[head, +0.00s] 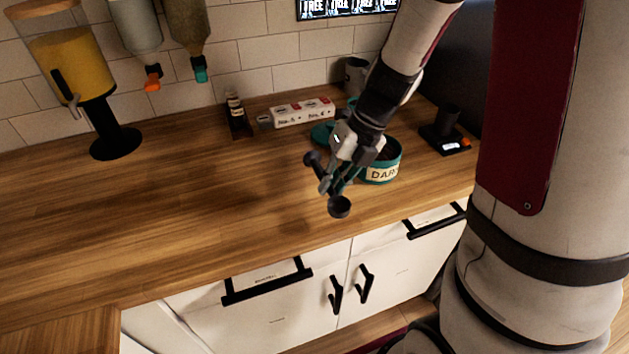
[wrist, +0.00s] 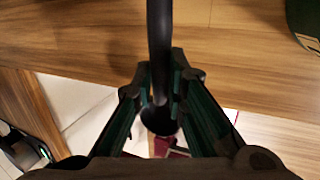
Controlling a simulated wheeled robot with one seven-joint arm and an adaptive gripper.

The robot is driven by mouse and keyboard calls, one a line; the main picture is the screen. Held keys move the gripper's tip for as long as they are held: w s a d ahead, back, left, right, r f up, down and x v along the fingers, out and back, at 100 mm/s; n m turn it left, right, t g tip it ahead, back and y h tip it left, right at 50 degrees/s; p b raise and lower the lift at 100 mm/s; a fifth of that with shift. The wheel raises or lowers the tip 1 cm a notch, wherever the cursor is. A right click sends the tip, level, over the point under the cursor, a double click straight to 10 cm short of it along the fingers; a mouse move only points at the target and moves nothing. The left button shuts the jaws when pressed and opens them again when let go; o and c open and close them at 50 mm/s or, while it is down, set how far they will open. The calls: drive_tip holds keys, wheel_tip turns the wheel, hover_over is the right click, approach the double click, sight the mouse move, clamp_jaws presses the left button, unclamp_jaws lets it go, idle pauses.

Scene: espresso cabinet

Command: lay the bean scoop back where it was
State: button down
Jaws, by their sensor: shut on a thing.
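The bean scoop is black, with a round end (head: 339,207) at the lower right and a smaller end at the upper left in the head view. My gripper (head: 326,184) is shut on it between these ends, above the counter near its front edge. In the wrist view the dark handle (wrist: 159,40) runs upright between the two fingers of my gripper (wrist: 160,85), with a dark round end below them. A teal canister (head: 380,174) labelled "DAR…" stands just right of my gripper, open, partly hidden by my arm. The clearance under the scoop is hard to tell.
The wooden counter (head: 180,215) is clear to the left. A teal lid (head: 322,133) and a white box (head: 303,112) lie behind my gripper. A black scale (head: 445,143) is to the right. Drawer handles (head: 268,285) jut out below the front edge.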

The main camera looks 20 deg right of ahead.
sight(316, 169)
drive_tip(key=w, duration=0.3)
drive_tip(key=w+a, duration=0.1)
drive_tip(key=w, duration=0.1)
drive_tip(key=shift+w+a+f, duration=0.1)
drive_tip(key=shift+w+f, duration=0.15)
drive_tip(key=shift+w, duration=0.05)
drive_tip(key=shift+f, duration=1.75)
drive_tip(key=shift+f+b, duration=0.2)
drive_tip(key=shift+b, duration=0.1)
drive_tip(key=c, duration=1.9)
unclamp_jaws()
drive_tip(key=shift+r, duration=0.1)
